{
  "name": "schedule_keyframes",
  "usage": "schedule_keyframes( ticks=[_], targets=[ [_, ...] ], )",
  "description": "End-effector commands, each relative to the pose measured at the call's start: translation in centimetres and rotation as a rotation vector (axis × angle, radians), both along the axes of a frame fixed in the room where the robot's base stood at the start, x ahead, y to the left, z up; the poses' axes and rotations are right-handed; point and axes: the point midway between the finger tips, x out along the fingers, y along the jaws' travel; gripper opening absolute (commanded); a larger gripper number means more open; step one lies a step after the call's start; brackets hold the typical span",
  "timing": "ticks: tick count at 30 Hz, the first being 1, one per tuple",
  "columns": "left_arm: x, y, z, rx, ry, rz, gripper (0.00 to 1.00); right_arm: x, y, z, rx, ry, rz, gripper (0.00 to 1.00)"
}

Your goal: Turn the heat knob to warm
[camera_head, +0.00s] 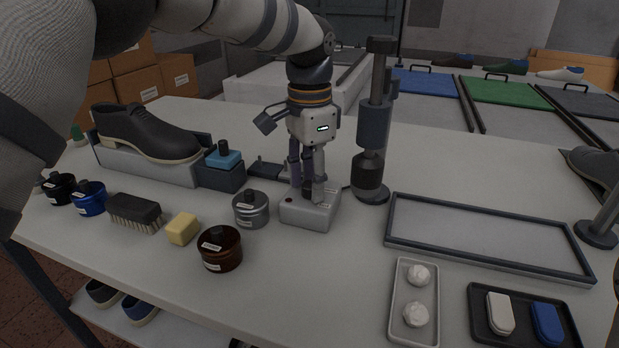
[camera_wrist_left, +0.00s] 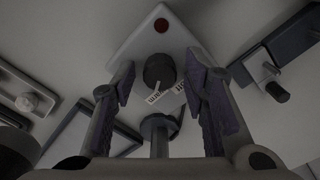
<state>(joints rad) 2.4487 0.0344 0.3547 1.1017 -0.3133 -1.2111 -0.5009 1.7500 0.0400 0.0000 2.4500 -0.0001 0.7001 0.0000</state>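A pale control box (camera_head: 308,215) with a small red light stands on the table in front of a dark upright stand. In the left wrist view the box (camera_wrist_left: 140,45) shows a round dark knob (camera_wrist_left: 160,69) with small white labels beside it, not clearly readable. My left gripper (camera_head: 307,190) points down over the box, and its fingers hide the knob in the head view. In the wrist view the fingers of the left gripper (camera_wrist_left: 160,85) are apart, one on each side of the knob, with visible gaps. My right gripper is not in view.
The dark stand (camera_head: 372,150) rises close behind the box. A silver tin (camera_head: 251,210) and a brown jar (camera_head: 219,249) stand to its left. A dark shoe (camera_head: 146,132) rests on a grey holder further left. A framed tray (camera_head: 480,238) lies to the right.

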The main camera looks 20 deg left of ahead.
Motion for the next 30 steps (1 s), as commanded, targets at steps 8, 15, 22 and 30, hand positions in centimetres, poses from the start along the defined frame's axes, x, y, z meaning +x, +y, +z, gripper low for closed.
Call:
schedule_keyframes(
  ticks=[8, 15, 22, 30],
  targets=[
    [0.0, 0.0, 0.1, 0.0, 0.0, 0.0, 0.46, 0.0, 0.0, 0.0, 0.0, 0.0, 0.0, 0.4],
    [0.1, 0.0, 4.9, 0.0, -0.007, 0.001, 0.46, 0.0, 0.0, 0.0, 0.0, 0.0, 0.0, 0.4],
    [0.1, 0.0, 10.3, 0.0, -0.004, 0.001, 0.46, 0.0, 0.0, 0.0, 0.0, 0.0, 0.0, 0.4],
    [0.0, 0.0, 12.0, 0.0, 0.001, -0.001, 0.46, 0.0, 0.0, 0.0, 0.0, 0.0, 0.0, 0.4]
  ],
)
